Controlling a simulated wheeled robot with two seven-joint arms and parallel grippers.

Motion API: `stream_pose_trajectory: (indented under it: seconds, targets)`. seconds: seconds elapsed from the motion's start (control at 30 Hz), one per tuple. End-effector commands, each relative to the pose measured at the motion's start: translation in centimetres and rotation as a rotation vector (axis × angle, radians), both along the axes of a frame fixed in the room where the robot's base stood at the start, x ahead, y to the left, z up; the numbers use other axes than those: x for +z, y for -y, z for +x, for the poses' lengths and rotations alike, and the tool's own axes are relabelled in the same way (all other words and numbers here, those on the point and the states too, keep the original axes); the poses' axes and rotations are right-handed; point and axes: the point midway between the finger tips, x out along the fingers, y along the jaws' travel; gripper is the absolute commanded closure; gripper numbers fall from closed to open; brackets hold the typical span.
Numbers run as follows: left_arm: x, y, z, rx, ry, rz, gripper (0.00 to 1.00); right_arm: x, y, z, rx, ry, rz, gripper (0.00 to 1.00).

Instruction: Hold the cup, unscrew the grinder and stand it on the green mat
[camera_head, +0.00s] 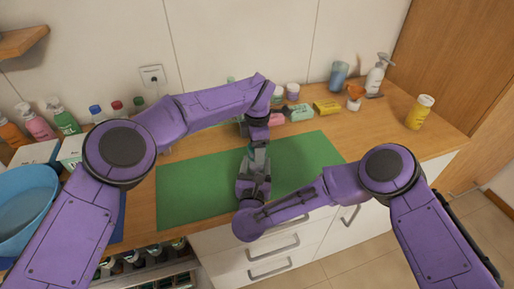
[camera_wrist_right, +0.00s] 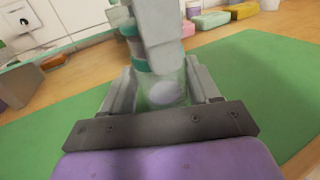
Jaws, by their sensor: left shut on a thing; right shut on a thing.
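A clear cup (camera_wrist_right: 166,95) with something pale inside stands between the fingers of my right gripper (camera_wrist_right: 163,90), which is shut on it. The grinder (camera_wrist_right: 131,38), with grey and teal bands, shows above the cup, partly hidden behind a finger of my left gripper (camera_wrist_right: 155,35). My left gripper is shut on the grinder from above. In the head view, my left gripper (camera_head: 257,146) and right gripper (camera_head: 254,176) meet over the middle of the green mat (camera_head: 200,185). I cannot tell whether the grinder's thread is still engaged.
The mat is bare on both sides of the grippers. Pink, green and yellow blocks (camera_head: 327,107) lie behind it. A blue cup (camera_head: 338,76), a pump bottle (camera_head: 377,75) and a yellow bottle (camera_head: 419,112) stand at right. A blue basin (camera_head: 22,200) and several bottles are at left.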

Motion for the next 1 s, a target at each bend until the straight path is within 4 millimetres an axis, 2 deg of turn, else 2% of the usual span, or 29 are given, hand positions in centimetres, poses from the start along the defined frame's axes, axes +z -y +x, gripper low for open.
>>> stream_pose_trajectory:
  seconds: [0.2,0.23,0.3,0.6,0.9,0.97,1.0]
  targets:
    - [0.1,0.0,0.1,0.01,0.001,-0.002,0.75,0.0,-0.1,-0.1,0.001,-0.002,0.001,1.0]
    - [0.1,0.0,0.1,0.01,0.001,-0.002,0.35,0.0,-0.1,-0.1,0.001,-0.002,0.001,1.0]
    - [0.1,0.0,0.1,0.009,0.001,-0.002,0.13,0.0,-0.1,-0.1,0.001,-0.002,0.001,1.0]
    - [0.3,0.0,0.1,0.007,0.002,-0.002,0.13,0.0,-0.1,-0.1,0.001,-0.001,0.001,1.0]
    - [4.3,0.0,0.1,0.007,0.002,-0.002,0.13,0.0,-0.1,-0.1,0.001,-0.001,0.001,1.0]
    - [4.6,0.0,0.1,0.007,0.001,-0.001,0.19,0.0,-0.1,-0.1,0.001,-0.001,0.001,1.0]
    - [4.9,0.0,0.1,0.014,0.002,-0.001,0.19,0.0,-0.1,-0.1,0.001,-0.001,0.001,1.0]
